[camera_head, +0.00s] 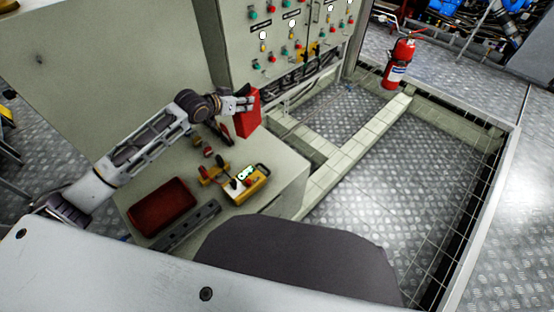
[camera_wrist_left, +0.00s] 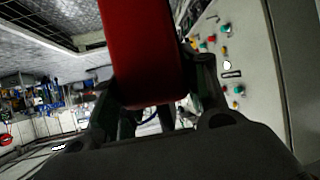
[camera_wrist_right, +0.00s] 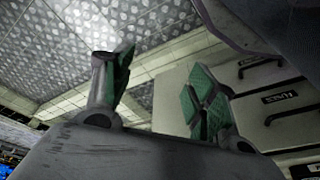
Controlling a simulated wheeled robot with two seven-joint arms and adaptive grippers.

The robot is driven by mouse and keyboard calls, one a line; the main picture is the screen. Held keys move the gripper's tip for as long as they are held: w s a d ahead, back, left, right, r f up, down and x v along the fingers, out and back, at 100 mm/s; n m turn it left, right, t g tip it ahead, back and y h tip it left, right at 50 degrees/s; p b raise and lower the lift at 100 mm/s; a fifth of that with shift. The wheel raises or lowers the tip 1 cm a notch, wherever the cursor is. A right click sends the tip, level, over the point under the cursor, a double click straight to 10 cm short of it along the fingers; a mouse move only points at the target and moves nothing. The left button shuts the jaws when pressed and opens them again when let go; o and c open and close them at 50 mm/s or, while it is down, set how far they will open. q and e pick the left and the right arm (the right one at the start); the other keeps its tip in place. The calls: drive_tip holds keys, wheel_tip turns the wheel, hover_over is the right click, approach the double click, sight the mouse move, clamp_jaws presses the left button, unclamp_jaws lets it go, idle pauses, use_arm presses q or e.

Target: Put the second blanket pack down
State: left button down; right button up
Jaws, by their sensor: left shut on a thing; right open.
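I see no second such pack.
On the cabinet top are a red tray (camera_head: 162,206), a yellow device (camera_head: 247,184) and small red and yellow items. A control panel (camera_head: 285,32) with buttons stands behind. A fire extinguisher (camera_head: 399,64) stands at the back right. Patterned metal floor lies right of the cabinet.

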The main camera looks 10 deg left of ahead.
use_arm(q)
drive_tip(key=d+f+m+h+b, duration=0.1)
drive_tip(key=d+f+b, duration=0.1)
drive_tip(key=d, duration=0.3)
drive_tip(key=d+f+m+g+h+b, duration=0.1)
drive_tip(key=d+f+m+b, duration=0.1)
drive_tip(key=d, duration=0.4)
drive_tip(key=shift+w+d+f+b, duration=0.25)
drive_tip(key=shift+f+b, duration=0.25)
drive_tip(key=shift+b, duration=0.65)
use_arm(e)
wheel_tip(320, 180, up, 6)
drive_tip(key=shift+a, duration=0.3)
